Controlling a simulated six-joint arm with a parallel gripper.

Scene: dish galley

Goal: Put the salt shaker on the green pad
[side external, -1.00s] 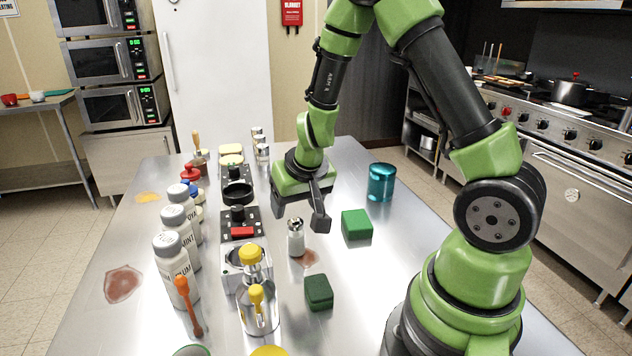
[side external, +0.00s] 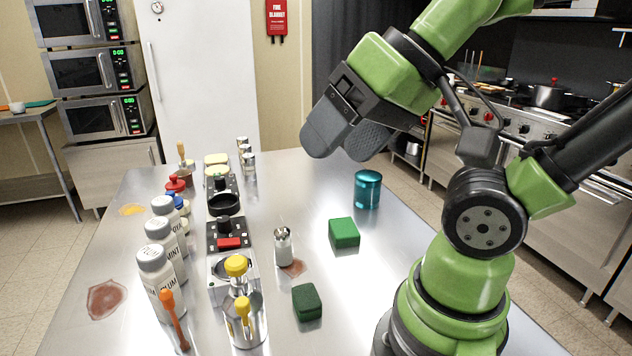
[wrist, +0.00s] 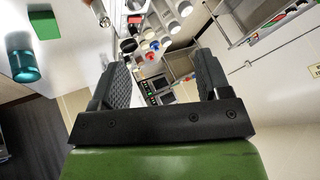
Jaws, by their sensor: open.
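A small shaker (side external: 283,247) with a clear body and metal top, which looks like the salt shaker, stands upright on the steel table beside a reddish stain. Two thick green squares lie on the table: a brighter one (side external: 344,233) right of the shaker and a darker one (side external: 307,302) in front of it. Both tops are bare; I cannot tell which is the green pad. My gripper (side external: 347,138) is open and empty, raised well above the table behind the brighter square. Its two fingers (wrist: 161,80) show spread apart in the wrist view.
A teal metal canister (side external: 368,190) stands behind the brighter square. Left of the shaker runs a row of dark-and-silver units (side external: 228,232), with white labelled bottles (side external: 157,285) beyond. A yellow-topped dispenser (side external: 245,322) stands at the front.

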